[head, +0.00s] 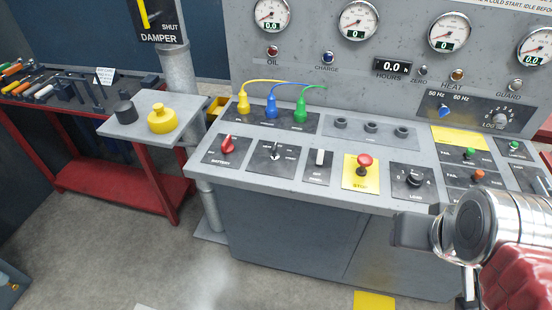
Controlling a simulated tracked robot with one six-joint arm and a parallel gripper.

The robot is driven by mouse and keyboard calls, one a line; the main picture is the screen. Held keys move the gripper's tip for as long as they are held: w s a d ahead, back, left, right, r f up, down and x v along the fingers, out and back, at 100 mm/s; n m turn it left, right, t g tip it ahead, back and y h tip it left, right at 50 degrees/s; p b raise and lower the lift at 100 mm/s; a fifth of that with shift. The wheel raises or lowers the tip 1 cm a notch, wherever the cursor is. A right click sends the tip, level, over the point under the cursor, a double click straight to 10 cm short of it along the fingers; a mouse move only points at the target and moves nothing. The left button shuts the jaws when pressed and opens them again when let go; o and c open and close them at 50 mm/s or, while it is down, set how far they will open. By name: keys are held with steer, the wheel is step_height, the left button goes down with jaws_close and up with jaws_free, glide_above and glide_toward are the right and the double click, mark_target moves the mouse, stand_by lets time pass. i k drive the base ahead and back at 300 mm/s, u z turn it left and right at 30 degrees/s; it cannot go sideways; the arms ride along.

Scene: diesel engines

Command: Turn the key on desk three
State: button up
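A grey control desk (340,190) fills the middle and right in the head view. On its sloped top, a small dark key-like switch (276,151) stands on a black plate, between the red battery knob (227,145) and a pale lever switch (319,158). I cannot tell for sure that it is the key, and no desk number is legible. My gripper (402,231) is at the lower right, in front of the desk's front edge and well to the right of that switch. It points left; its fingers are seen from the side, so their opening is unclear.
A red mushroom stop button (364,162) on a yellow plate and a black load knob (414,180) stand between the switch and my gripper. Yellow, blue and green plugs (272,108) with cables stand behind. A red tool bench (100,178) is at left.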

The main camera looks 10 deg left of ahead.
mark_target(275, 156)
steer(key=u, duration=1.55)
steer(key=i, duration=0.8)
steer(key=z, duration=0.95)
